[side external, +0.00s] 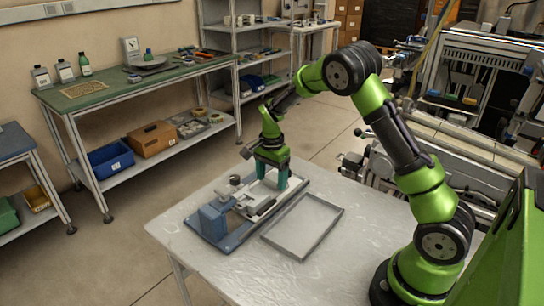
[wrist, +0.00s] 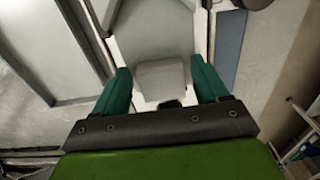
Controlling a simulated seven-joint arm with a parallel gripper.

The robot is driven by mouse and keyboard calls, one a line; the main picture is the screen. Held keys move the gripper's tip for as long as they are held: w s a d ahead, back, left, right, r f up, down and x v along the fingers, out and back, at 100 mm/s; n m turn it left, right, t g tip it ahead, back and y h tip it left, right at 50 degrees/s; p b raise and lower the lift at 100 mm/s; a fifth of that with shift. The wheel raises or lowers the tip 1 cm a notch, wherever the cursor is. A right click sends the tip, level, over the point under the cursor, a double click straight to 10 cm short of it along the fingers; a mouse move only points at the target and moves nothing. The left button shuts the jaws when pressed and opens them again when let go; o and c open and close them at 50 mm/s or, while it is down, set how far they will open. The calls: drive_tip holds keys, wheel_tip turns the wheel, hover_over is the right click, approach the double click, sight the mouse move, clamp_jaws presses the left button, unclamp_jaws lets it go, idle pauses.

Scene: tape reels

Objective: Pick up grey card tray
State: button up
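The grey card tray (side external: 301,225) is a shallow, empty rectangular tray with a raised rim, lying flat on the white table (side external: 200,268). In the wrist view the tray (wrist: 58,45) fills the upper left, outside the fingers. My gripper (side external: 269,183) points down over the blue-based device (side external: 212,222) beside the tray. In the wrist view my gripper (wrist: 163,80) has its two teal fingers spread apart. A small grey block (wrist: 162,78) shows between them, on the pale device. I cannot tell whether the fingers touch the device.
The blue-based device has a blue block at its left end and stands close along the tray's left side. The table's front and right areas are clear. A green-topped bench (side external: 130,83) and shelving stand behind, apart from the table.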

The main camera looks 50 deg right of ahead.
drive_tip(key=c, duration=1)
drive_tip(key=shift+r, duration=0.15)
